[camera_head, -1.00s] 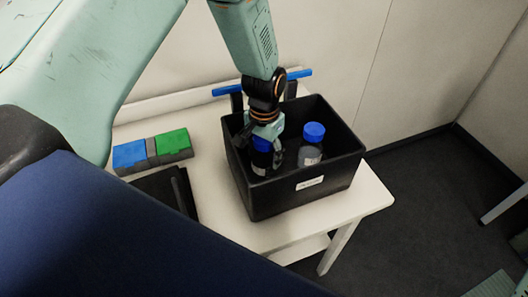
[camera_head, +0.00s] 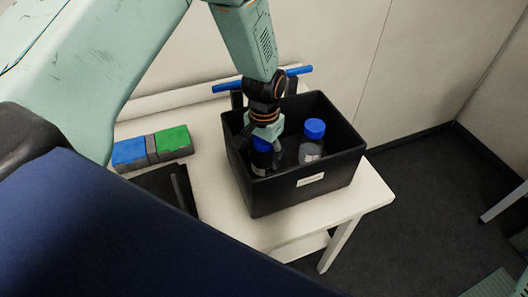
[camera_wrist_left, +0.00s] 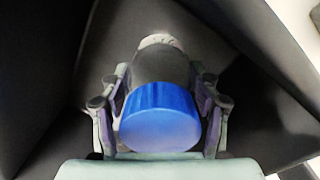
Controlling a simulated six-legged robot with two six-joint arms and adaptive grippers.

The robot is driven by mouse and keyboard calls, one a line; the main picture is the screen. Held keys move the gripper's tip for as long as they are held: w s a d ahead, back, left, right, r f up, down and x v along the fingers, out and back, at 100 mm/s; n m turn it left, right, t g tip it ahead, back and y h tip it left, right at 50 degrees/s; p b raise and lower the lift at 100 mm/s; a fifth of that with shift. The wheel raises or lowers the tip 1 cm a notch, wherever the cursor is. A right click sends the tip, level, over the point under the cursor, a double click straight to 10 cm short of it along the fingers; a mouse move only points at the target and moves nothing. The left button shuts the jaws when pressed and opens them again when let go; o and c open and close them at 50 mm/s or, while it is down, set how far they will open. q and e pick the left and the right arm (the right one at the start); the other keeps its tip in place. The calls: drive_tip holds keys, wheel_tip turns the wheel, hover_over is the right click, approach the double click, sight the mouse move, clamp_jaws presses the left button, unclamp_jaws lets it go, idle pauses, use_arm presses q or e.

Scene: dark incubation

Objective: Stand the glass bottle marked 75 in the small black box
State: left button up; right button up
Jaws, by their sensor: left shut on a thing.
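My left gripper (camera_head: 264,151) reaches down into a black box (camera_head: 312,194) on the white table and is shut on a glass bottle with a blue cap (camera_head: 262,145). In the left wrist view the fingers (camera_wrist_left: 160,112) sit on both sides of this blue-capped bottle (camera_wrist_left: 160,118). A second blue-capped glass bottle (camera_head: 311,150) stands upright to its right in the same box. No marking on either bottle is readable, so I cannot tell which is 75. The held bottle's base is hidden by the box wall. My right gripper is not in view.
A flat black item (camera_head: 168,186), possibly a tray or low box, lies left of the black box, partly hidden by my body. Behind it are a blue block (camera_head: 129,152) and a green block (camera_head: 172,140). A blue bar (camera_head: 298,71) is behind the box.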

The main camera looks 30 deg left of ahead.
use_arm(q)
drive_tip(key=shift+f, duration=0.3)
drive_tip(key=o, duration=1.1)
drive_tip(key=shift+w, duration=0.1)
drive_tip(key=o, duration=0.3)
drive_tip(key=shift+r, duration=0.1)
drive_tip(key=shift+r, duration=0.3)
wheel_tip(320, 180, up, 11)
drive_tip(key=shift+r, duration=0.15)
